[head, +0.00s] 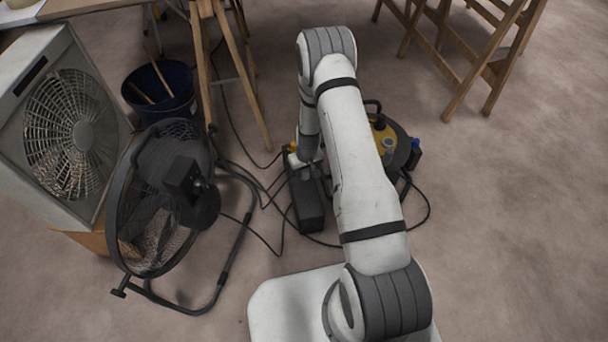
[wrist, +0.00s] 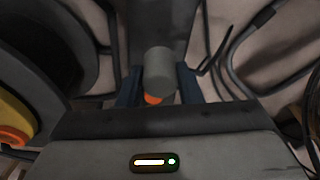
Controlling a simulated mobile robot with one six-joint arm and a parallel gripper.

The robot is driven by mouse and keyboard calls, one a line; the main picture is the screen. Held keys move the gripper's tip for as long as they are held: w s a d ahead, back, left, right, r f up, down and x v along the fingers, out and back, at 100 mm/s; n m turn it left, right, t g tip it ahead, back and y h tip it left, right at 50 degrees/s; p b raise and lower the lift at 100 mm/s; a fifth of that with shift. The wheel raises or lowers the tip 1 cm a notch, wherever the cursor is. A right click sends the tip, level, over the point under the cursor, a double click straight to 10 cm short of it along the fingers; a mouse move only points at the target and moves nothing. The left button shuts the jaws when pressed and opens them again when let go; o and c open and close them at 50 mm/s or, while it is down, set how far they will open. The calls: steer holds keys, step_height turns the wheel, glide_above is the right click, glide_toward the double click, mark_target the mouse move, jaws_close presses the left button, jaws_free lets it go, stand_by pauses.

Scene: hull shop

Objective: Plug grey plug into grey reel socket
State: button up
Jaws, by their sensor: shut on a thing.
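My gripper (wrist: 158,86) is shut on the grey plug (wrist: 160,66), a short grey cylinder between its two dark fingers. In the head view my gripper (head: 303,162) is low over a long black box (head: 308,205), and the plug cannot be made out there. The cable reel (head: 402,155), dark with a yellow face, stands on the floor right of the gripper, partly behind my arm. A small grey round part and a blue part show on it. I cannot tell which is the grey socket. The reel's dark and yellow edge (wrist: 22,110) shows at left in the wrist view.
Black cables loop over the floor around the box and reel. A black floor fan (head: 165,200) and a white box fan (head: 75,130) stand at left. A blue bucket (head: 160,95) and wooden trestles (head: 470,55) stand behind. The floor at right is clear.

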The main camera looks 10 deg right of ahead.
steer(key=shift+r+p, duration=0.35)
steer(key=shift+r, duration=1.2)
steer(key=shift+r, duration=0.1)
steer(key=s+r+m+p, duration=0.1)
steer(key=s+r+p, duration=0.2)
steer(key=r+p, duration=1.2)
steer(key=s+r+m+p, duration=0.1)
steer(key=s+r+p, duration=0.3)
steer(key=r+p, duration=1.1)
step_height(320, 180, up, 19)
steer(key=shift+r, duration=0.15)
steer(key=shift+s, duration=0.1)
